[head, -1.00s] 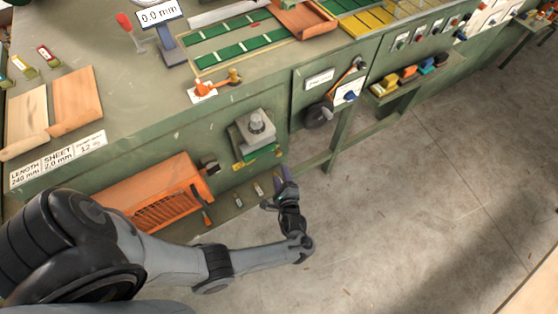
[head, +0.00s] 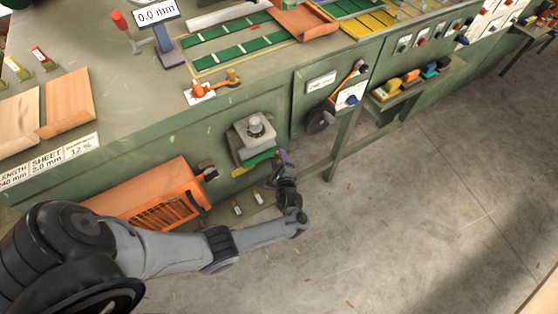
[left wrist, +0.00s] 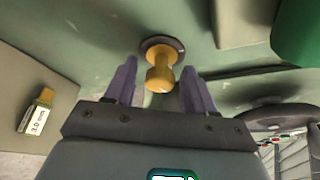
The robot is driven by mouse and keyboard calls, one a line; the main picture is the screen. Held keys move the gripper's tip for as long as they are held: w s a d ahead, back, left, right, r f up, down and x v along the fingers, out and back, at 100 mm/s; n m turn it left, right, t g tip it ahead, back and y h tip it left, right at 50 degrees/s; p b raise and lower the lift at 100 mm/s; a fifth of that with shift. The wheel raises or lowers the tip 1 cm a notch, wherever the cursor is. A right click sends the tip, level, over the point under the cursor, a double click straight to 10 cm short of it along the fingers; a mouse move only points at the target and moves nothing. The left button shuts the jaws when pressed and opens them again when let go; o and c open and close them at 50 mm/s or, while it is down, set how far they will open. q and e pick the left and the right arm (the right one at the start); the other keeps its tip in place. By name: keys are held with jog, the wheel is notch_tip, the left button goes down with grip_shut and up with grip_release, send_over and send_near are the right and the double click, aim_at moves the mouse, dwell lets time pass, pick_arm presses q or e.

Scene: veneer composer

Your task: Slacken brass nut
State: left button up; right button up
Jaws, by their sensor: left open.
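The brass nut (left wrist: 160,76) is a yellow knob with a round head, on a dark round washer against the green cabinet face. In the left wrist view it stands between the two purple fingers of my left gripper (left wrist: 160,68), which is open, with a gap visible on each side. In the head view my left gripper (head: 282,158) is at the cabinet front, just below and right of the grey housing (head: 254,138). The nut is not distinguishable there. My right gripper is not in view.
An orange vented box (head: 160,197) sticks out of the cabinet to the left. A crank wheel (head: 320,119) is to the right. A small block marked 3.0 mm (left wrist: 37,112) is at the left in the wrist view. The floor (head: 400,220) at right is clear.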

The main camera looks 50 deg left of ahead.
pick_arm(q)
jog(key=shift+a, duration=0.15)
grip_shut()
jog(key=shift+f+n+b, duration=0.1)
jog(key=shift+n+b, duration=0.2)
jog(key=shift+f+n+t+y+b, duration=0.1)
jog(key=shift+n+t+y+b, duration=0.2)
jog(key=shift+n+t+b, duration=0.4)
jog(key=n+y+b, duration=0.1)
jog(key=n+b, duration=0.1)
jog(key=n, duration=0.1)
jog(key=shift+f+t, duration=0.1)
jog(key=shift+t, duration=0.3)
jog(key=n+y+b, duration=0.2)
jog(key=n+b, duration=0.4)
jog(key=shift+b, duration=0.4)
jog(key=shift+r+n+y+b, duration=0.25)
jog(key=shift+n+y+b, duration=0.35)
jog(key=shift+n+b, duration=0.75)
jog(key=shift+n, duration=0.25)
